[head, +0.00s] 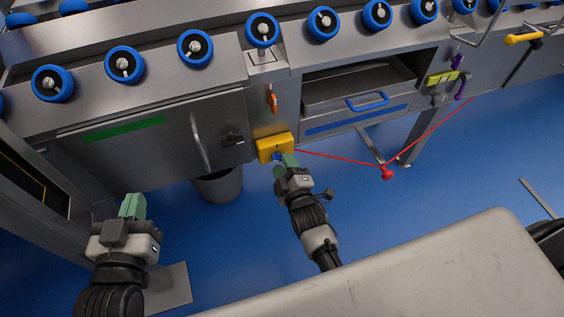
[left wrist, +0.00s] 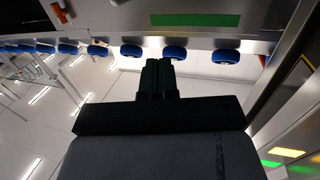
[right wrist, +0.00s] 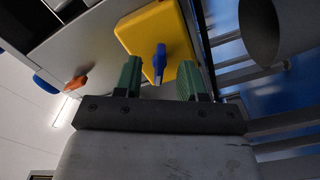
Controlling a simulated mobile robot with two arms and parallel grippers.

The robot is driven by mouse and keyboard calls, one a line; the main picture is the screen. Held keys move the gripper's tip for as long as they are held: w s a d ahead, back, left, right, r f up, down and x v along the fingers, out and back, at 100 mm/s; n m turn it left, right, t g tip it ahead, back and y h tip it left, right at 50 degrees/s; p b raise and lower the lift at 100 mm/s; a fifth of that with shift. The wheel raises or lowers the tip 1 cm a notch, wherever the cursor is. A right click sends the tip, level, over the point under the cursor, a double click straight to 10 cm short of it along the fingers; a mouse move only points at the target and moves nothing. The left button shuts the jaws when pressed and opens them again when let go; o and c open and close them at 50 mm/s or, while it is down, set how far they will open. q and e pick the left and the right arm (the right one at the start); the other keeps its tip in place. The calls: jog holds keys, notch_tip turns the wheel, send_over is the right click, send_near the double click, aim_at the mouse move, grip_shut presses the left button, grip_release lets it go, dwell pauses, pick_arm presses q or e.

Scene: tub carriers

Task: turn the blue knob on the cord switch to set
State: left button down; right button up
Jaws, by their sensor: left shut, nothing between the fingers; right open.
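The cord switch is a yellow box (head: 268,150) on the front of the steel machine, with a red cord running off to the right. Its blue knob (right wrist: 160,62) shows as a narrow lever on the yellow face in the right wrist view, and partly in the head view. My right gripper (right wrist: 160,80) is open, its green fingers on either side of the knob, with gaps to both; contact is not visible. In the head view it covers part of the box. My left gripper (head: 132,206) is shut and empty, out in front of the green-striped door.
An orange handle (head: 272,100) sits above the yellow box. The red cord (head: 338,159) runs to a red piece (head: 387,173) near a machine leg. A grey bin (head: 218,187) stands below. A drawer (head: 358,101) is at right. Blue floor is open in front.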

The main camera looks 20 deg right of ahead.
pick_arm(q)
jog(key=shift+w+d+r+t+h, duration=0.1)
jog(key=shift+r+t+h, duration=0.05)
jog(key=shift+r+t, duration=0.25)
jog(key=shift+d+r+t+h, duration=0.15)
jog(key=shift+r+t, duration=0.15)
jog(key=shift+r, duration=0.2)
pick_arm(e)
jog(key=shift+w, duration=1)
grip_shut()
